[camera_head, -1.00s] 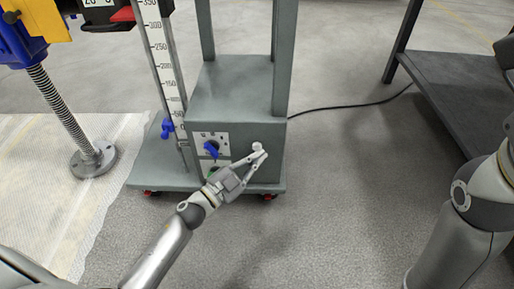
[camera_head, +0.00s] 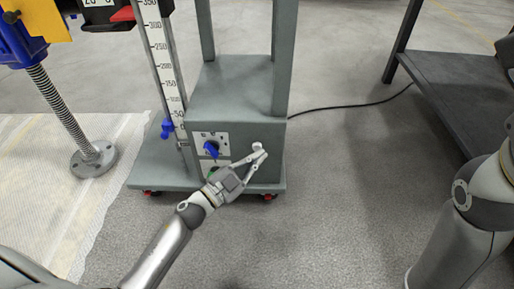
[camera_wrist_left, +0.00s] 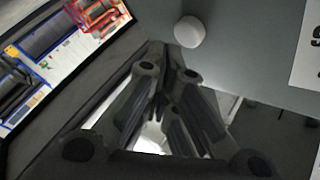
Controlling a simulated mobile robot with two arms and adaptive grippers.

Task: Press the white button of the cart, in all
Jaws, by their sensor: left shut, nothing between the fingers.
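The cart (camera_head: 230,95) is a grey-green box on a low wheeled base with upright posts. Its white button (camera_head: 257,147) is a round knob on the front face, at the right. My left gripper (camera_head: 262,155) is shut and empty, with its fingertips at the button's lower right in the head view. In the left wrist view the white button (camera_wrist_left: 189,31) sits on the grey face, just beyond and to the right of the shut fingertips (camera_wrist_left: 166,55). I cannot tell whether they touch. My right gripper is not in view; part of my right arm shows at the right edge.
A blue switch (camera_head: 211,148) on a white plate and a partly hidden green part (camera_head: 213,172) are left of the button. A screw jack (camera_head: 62,115) stands at the left. A dark bench (camera_head: 462,95) is at the right. Open floor lies between.

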